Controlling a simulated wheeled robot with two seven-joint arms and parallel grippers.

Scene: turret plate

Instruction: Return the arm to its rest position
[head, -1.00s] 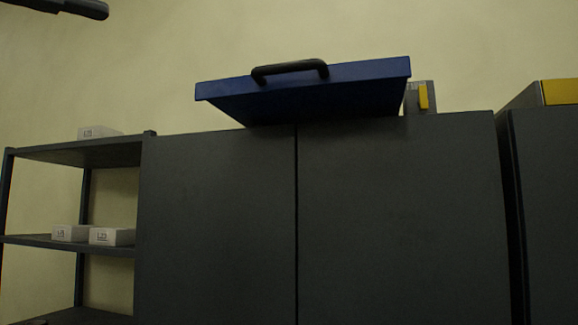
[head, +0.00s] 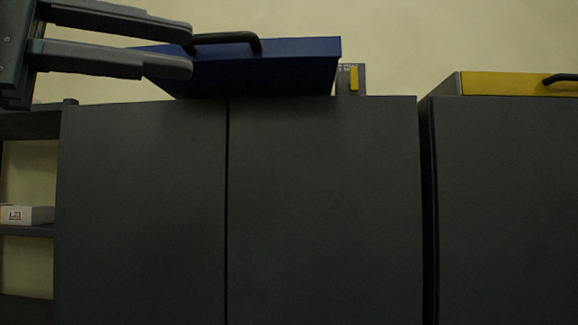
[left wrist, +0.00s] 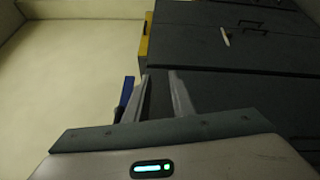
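My left gripper (head: 190,52) comes in from the upper left of the head view. Its two fingers are spread apart with nothing held between them. They overlap the left part of a blue lid-like piece (head: 290,65) with a black handle (head: 235,38), on top of the dark cabinet. I cannot tell whether they touch it. In the left wrist view the fingers (left wrist: 158,88) also stand apart, and a strip of the blue piece (left wrist: 128,90) shows left of them. My right gripper is not in view.
The dark grey cabinet (head: 320,200) fills the middle. A small grey unit with a yellow part (head: 352,79) stands behind the blue piece. A yellow-fronted box (head: 510,83) sits on the right cabinet (head: 505,200). A shelf at the left holds a white box (head: 25,215).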

